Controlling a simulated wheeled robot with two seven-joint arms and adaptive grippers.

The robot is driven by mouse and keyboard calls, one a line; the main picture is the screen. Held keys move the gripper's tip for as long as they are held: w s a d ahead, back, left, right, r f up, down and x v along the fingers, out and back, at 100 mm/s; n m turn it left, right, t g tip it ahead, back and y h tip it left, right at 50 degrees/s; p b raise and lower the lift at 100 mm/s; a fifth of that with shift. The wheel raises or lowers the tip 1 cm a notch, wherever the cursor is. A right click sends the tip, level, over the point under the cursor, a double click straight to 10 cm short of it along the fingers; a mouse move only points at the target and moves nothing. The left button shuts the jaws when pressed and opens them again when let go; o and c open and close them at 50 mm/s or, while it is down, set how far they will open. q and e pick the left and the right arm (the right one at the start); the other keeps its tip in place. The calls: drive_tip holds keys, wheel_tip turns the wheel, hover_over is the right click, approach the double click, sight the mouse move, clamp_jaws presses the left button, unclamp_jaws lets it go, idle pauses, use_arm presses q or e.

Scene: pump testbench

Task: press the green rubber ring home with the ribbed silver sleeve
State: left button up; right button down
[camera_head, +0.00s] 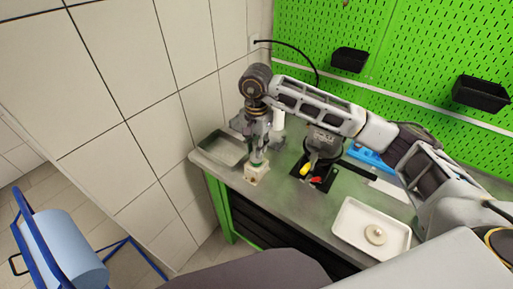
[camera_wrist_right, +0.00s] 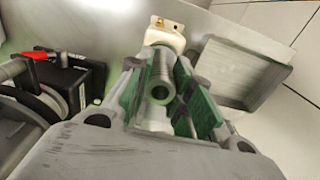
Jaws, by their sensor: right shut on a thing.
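My right gripper (camera_head: 258,155) points down over a cream block (camera_head: 254,175) near the left end of the bench. In the right wrist view the gripper (camera_wrist_right: 165,95) is shut on the ribbed silver sleeve (camera_wrist_right: 159,78), whose round open end faces the camera. The sleeve's far end is close to the cream block (camera_wrist_right: 166,33); I cannot tell whether they touch. Green finger pads flank the sleeve. A little green shows just above the block in the head view, but I cannot tell the green rubber ring from the pads. My left gripper is not in view.
A grey tray (camera_head: 213,153) lies left of the block. A white tray (camera_head: 345,229) with a round cream part (camera_head: 375,235) is at the front right. A dark device with yellow and red handles (camera_head: 315,180) stands right of the block. A green pegboard (camera_head: 420,60) is behind.

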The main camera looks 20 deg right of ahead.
drive_tip(key=shift+r+p, duration=0.55)
drive_tip(key=shift+r, duration=1.65)
drive_tip(key=shift+s+f, duration=0.1)
